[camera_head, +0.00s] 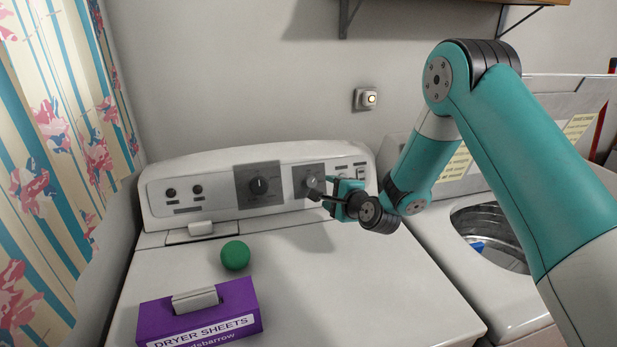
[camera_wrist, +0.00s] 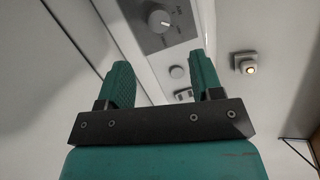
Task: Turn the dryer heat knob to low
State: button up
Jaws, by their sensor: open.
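The dryer (camera_head: 300,265) has a light control panel along its back. Two dark plates on it each carry a dial: a middle knob (camera_head: 259,185) and a right knob (camera_head: 313,184). Their markings are too small to read, so I cannot tell which is the heat knob. My gripper (camera_head: 322,191) is in front of the right dial, partly covering it. In the wrist view, my gripper (camera_wrist: 160,65) is open and empty, and a knob with a white pointer line (camera_wrist: 160,20) lies beyond and above the fingertips, apart from them.
A purple dryer sheets box (camera_head: 200,315) and a green ball (camera_head: 235,255) sit on the dryer top. An open washer (camera_head: 440,250) stands at the right. A wall fixture with a lit button (camera_head: 366,99) is above the panel. Patterned curtain (camera_head: 60,150) hangs at left.

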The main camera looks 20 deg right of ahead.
aim_at(313, 183)
jog(key=p+x, duration=0.2)
jog(key=x, duration=0.7)
jog(key=shift+w, duration=0.25)
